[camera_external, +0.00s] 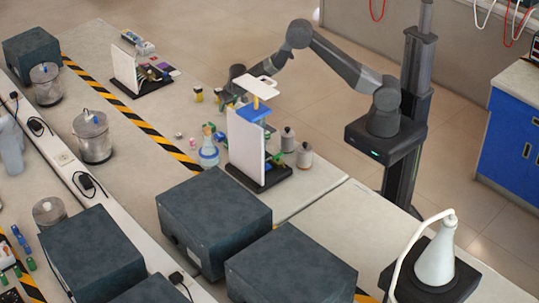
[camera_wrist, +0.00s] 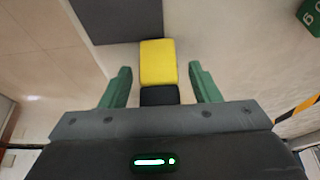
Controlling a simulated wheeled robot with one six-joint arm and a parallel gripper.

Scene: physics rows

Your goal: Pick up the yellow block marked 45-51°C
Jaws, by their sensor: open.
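A yellow block (camera_wrist: 158,62) with a black part (camera_wrist: 160,96) at its near end shows in the wrist view. It lies between and slightly beyond the green fingers of my gripper (camera_wrist: 160,68). The fingers are open, with a gap on either side of the block. No marking is readable on it. In the external view my gripper (camera_external: 229,95) is low over the table, partly hidden by dark arm parts. Small yellow and black pieces (camera_external: 198,95) stand just left of it; I cannot tell which one is the block in the wrist view.
A white panel on a black base (camera_external: 245,143) stands close in front of my gripper, with a flask (camera_external: 208,154) beside it. A green block (camera_wrist: 311,15) is at the wrist view's upper right. Table left of my gripper is fairly clear.

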